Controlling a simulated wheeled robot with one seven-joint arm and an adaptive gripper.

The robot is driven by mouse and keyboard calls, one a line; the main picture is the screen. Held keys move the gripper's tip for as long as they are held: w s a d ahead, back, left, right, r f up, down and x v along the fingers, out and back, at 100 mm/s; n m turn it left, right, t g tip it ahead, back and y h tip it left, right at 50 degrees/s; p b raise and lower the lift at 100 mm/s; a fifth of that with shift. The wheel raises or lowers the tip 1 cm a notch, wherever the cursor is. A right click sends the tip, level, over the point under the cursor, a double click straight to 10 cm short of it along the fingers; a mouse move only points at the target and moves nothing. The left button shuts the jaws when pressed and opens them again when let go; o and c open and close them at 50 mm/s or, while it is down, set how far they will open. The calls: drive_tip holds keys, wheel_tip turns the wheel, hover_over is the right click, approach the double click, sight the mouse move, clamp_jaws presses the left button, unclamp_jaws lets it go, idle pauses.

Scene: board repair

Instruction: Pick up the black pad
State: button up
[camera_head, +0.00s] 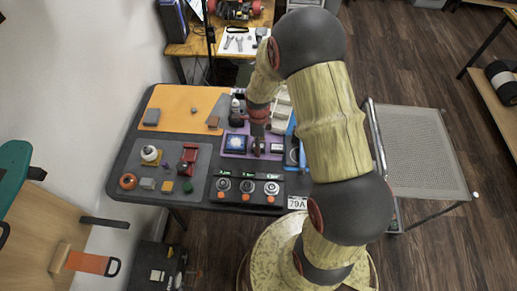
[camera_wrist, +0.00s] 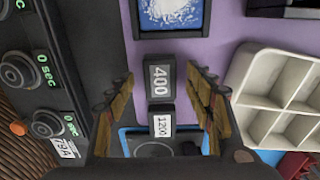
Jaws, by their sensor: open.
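Two small black pads lie in a row on the purple mat. The pad with a white "400" label (camera_wrist: 160,78) lies between the fingers of my gripper (camera_wrist: 164,88) in the wrist view. The pad labelled "1200" (camera_wrist: 160,122) is just beside it, towards the blue tray. I cannot tell which of them is the black pad of the task. My gripper is open and empty, with one finger on each side of the row and visible gaps to the pads. In the head view my gripper (camera_head: 258,128) is over the purple mat, partly hiding the pads.
A blue screen (camera_wrist: 170,14) lies beside the "400" pad. A white compartment tray (camera_wrist: 250,78) is close by the right finger. A blue-rimmed tray (camera_wrist: 124,140) lies beyond the "1200" pad. Dials (camera_wrist: 20,70) stand at the left. The orange mat (camera_head: 185,98) has free room.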

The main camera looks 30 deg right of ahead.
drive_tip(key=c, duration=0.3)
drive_tip(key=c, duration=0.8)
